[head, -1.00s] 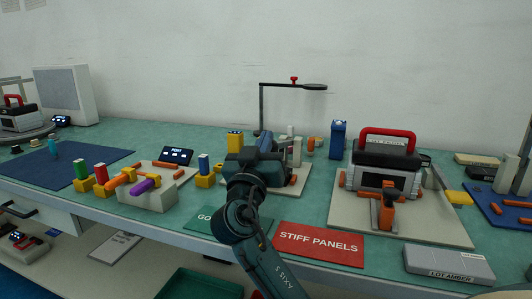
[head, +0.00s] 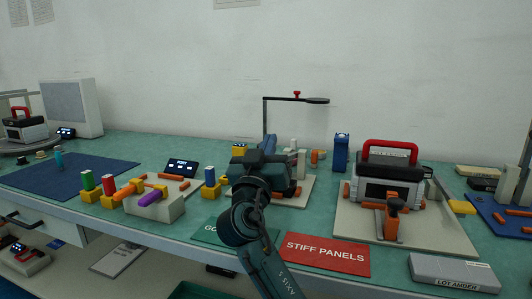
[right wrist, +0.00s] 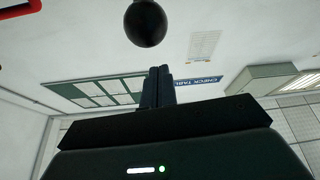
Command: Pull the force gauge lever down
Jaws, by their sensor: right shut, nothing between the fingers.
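A stand with a dark post, a black arm (head: 312,100) and a small red knob (head: 297,94) rises behind my right gripper in the head view. I take this stand to be the force gauge, but its lever is not clear in this view. My right gripper (head: 269,146) is in front of the post, below the black arm, and hides part of the stand. In the right wrist view its fingers (right wrist: 157,85) are shut and empty. A black ball (right wrist: 146,22) shows just beyond the fingertips, apart from them in the picture. My left gripper is not in view.
A pale base plate (head: 302,195) lies under the stand. A red "STIFF PANELS" mat (head: 325,254) is in front. A red-handled device (head: 390,165) stands right, beside a blue block (head: 341,152). Colored fixtures on a grey block (head: 157,208) stand left.

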